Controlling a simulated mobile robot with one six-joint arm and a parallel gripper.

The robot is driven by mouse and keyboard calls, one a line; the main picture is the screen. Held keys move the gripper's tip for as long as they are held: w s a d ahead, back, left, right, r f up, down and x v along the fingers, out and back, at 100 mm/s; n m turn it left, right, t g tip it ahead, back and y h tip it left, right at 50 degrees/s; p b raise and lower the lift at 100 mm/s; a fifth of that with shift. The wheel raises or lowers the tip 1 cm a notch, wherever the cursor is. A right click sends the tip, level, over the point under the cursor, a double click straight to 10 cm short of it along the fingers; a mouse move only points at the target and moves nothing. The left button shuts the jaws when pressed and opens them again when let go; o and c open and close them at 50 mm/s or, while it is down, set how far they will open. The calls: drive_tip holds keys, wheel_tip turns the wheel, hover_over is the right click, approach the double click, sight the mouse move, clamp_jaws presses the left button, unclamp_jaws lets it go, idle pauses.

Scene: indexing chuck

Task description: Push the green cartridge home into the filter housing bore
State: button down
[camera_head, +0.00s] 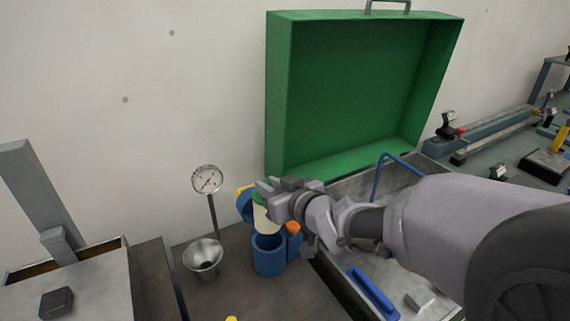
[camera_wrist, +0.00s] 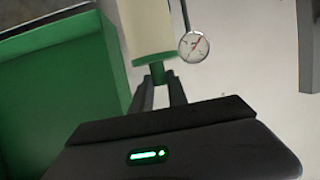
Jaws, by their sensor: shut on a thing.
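The cartridge (camera_head: 262,216) has a cream body and a green end. My gripper (camera_head: 268,187) is shut on it at its green end. The cartridge is tilted slightly, with its lower end over the mouth of the blue filter housing (camera_head: 269,260). I cannot tell whether its lower end is inside the bore. In the wrist view the cream body of the cartridge (camera_wrist: 147,24) and its green end show beyond my gripper's fingers (camera_wrist: 157,92). The housing does not show in the wrist view.
A dial gauge (camera_head: 207,180) on a stem and a metal funnel (camera_head: 203,256) stand left of the housing. A blue and yellow part (camera_head: 244,204) is behind the cartridge, an orange-topped part (camera_head: 293,229) beside it. An open green-lidded case (camera_head: 350,90) stands behind and right.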

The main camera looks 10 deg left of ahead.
drive_tip(key=b, duration=0.3)
hover_over(271, 231)
drive_tip(key=w, duration=0.2)
drive_tip(key=shift+a+f, duration=0.15)
drive_tip(key=shift+f, duration=2.05)
drive_tip(key=shift+f+b, duration=0.35)
drive_tip(key=shift+b, duration=0.15)
drive_tip(key=shift+f+b, duration=2.1)
drive_tip(key=shift+f, duration=3.2)
drive_tip(key=c, duration=1.2)
unclamp_jaws()
